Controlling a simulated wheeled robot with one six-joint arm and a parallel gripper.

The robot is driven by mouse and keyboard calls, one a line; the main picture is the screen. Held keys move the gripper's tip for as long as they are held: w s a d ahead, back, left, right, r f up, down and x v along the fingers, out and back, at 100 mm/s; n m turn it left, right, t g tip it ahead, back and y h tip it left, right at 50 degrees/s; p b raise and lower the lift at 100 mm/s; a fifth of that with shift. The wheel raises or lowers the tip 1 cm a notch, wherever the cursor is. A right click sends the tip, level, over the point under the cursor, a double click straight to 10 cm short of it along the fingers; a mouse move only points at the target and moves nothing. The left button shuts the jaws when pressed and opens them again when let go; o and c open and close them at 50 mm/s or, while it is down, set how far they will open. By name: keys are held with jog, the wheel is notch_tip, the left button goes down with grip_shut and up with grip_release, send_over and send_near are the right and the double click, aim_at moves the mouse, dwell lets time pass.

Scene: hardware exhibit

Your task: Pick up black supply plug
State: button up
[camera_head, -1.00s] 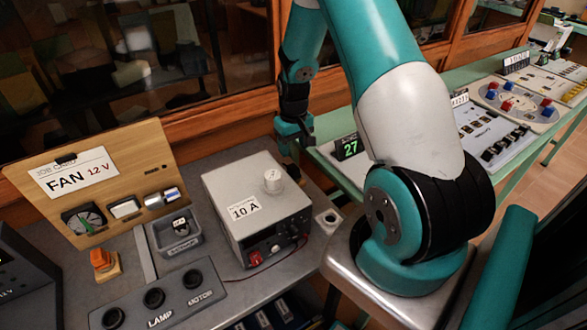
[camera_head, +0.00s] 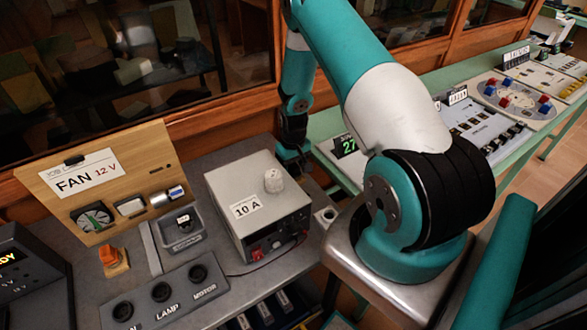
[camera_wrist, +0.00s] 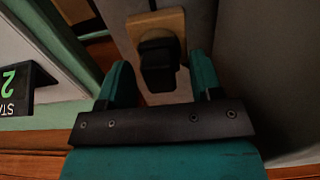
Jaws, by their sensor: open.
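A black plug (camera_wrist: 158,62) stands on a light wooden block (camera_wrist: 150,22) in the wrist view. My gripper (camera_wrist: 160,78) is open, with one teal finger on each side of the plug's near end. The fingers look apart from it, and nothing is held. In the head view my gripper (camera_head: 292,152) points down behind the grey 10 A supply box (camera_head: 240,185). The plug cannot be made out there.
The supply box stands close to my gripper. A green bench (camera_head: 325,155) with a green number display (camera_head: 345,145) lies on the other side. The fan board (camera_head: 110,180) and socket panel (camera_head: 165,295) are at left. A wooden-framed window stands behind.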

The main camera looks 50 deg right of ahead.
jog(key=c, duration=0.8)
jog(key=shift+r, duration=0.1)
notch_tip(320, 180, up, 20)
jog(key=b, duration=0.4)
